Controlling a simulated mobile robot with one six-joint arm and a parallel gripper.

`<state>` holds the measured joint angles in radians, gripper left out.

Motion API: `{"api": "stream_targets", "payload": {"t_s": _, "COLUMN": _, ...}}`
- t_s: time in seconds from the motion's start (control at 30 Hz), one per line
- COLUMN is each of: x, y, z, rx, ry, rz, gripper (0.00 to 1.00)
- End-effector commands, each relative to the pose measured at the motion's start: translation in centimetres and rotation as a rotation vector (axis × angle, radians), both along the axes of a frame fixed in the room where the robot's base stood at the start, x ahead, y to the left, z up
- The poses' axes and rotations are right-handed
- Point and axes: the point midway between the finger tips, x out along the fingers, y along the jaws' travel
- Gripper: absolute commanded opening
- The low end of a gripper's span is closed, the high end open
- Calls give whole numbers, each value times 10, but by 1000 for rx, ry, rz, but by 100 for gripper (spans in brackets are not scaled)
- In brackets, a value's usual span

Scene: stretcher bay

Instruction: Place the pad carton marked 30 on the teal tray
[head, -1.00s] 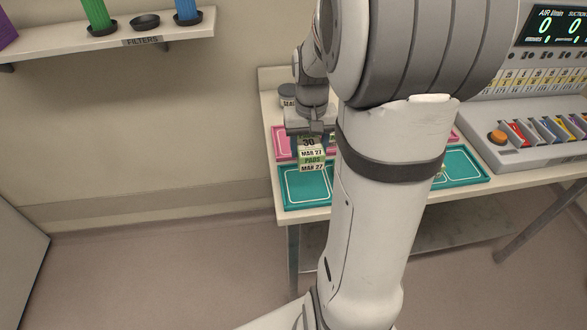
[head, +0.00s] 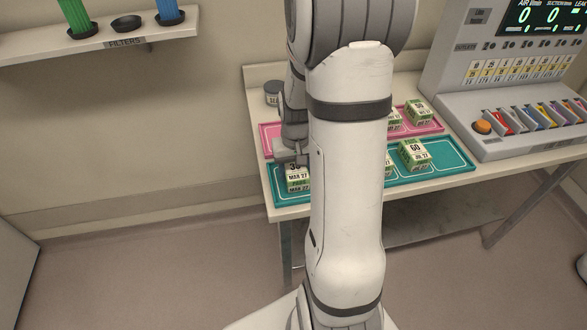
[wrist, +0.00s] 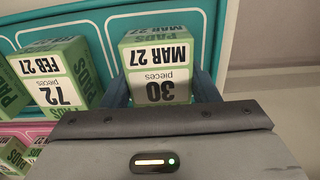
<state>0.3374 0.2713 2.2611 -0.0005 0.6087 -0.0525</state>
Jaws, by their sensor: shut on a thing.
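The pad carton marked 30 (head: 298,183), green and white with MAR 27 on it, is at the left end of the teal tray (head: 277,196). My gripper (head: 296,163) is shut on it from above and hides its upper part. In the wrist view the carton (wrist: 162,52) stands between my two fingers (wrist: 163,88), over the tray's end compartment. The teal tray also shows in the wrist view (wrist: 108,12). Whether the carton's base touches the tray I cannot tell.
A carton marked 72 (wrist: 52,72) stands beside the held one. A carton marked 60 (head: 414,155) is further right on the teal tray. A pink tray (head: 270,138) with cartons lies behind. A console (head: 520,115) stands right. My arm hides the table's middle.

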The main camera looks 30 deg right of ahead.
Motion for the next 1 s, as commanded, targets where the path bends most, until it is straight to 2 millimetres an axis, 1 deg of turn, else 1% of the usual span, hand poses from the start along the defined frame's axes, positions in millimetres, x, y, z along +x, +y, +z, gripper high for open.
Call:
{"api": "stream_targets", "payload": {"t_s": 0.1, "x": 0, "y": 0, "z": -4, "rx": 0, "ry": 0, "rz": 0, "gripper": 26}}
{"api": "stream_targets", "payload": {"t_s": 0.13, "x": 0, "y": 0, "z": -4, "rx": 0, "ry": 0, "rz": 1, "gripper": 55}}
{"api": "stream_targets", "payload": {"t_s": 0.4, "x": 0, "y": 0, "z": -3, "rx": 0, "ry": 0, "rz": 1, "gripper": 76}}
{"api": "stream_targets", "payload": {"t_s": 0.63, "x": 0, "y": 1, "z": -2, "rx": 0, "ry": 0, "rz": 2, "gripper": 76}}
{"api": "stream_targets", "payload": {"t_s": 0.77, "x": 1, "y": 1, "z": 6, "rx": -1, "ry": -4, "rz": 2, "gripper": 76}}
{"api": "stream_targets", "payload": {"t_s": 0.87, "x": 2, "y": 0, "z": 23, "rx": -2, "ry": -7, "rz": 2, "gripper": 76}}
{"api": "stream_targets", "payload": {"t_s": 1.0, "x": 2, "y": 1, "z": 54, "rx": -2, "ry": -8, "rz": 2, "gripper": 76}}
